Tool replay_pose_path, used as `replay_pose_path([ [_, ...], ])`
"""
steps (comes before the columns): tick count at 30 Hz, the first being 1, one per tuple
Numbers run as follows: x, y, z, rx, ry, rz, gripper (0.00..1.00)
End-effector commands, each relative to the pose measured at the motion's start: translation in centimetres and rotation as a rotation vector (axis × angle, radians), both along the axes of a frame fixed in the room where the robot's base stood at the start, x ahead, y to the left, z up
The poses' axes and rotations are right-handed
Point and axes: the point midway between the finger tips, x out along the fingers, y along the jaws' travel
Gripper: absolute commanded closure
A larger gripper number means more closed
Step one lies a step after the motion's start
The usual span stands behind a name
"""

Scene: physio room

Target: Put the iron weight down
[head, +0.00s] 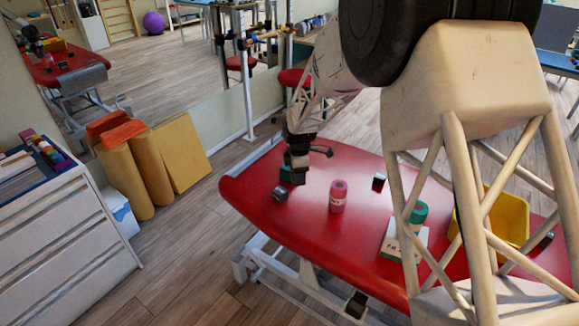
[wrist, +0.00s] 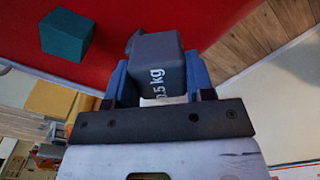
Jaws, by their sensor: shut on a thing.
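The iron weight (wrist: 158,58) is a dark grey block with white lettering ending in ".5 kg". My gripper (wrist: 160,88) is shut on it, with a blue finger on each side. In the head view my gripper (head: 299,153) points down over the far left part of the red treatment table (head: 330,236). The weight is small and dark there, low over the red top; I cannot tell whether it touches. A teal block (wrist: 66,35) lies on the red surface to the left of the weight in the wrist view.
A grey round object (head: 280,194) lies near the table's left edge. A pink bottle (head: 338,196), a small dark-and-white block (head: 379,181), a green-topped item (head: 418,213) on a white box and a yellow bin (head: 507,216) stand to the right. Red surface is bare around the bottle.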

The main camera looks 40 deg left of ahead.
Motion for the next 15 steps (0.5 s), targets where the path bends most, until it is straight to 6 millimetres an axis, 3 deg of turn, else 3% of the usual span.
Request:
replay_pose_path([
  [8, 0.6, 0.6, 0.0, 0.001, -0.001, 0.0, 0.92],
  [15, 2.3, 2.3, -0.3, 0.001, -0.001, 0.0, 0.92],
])
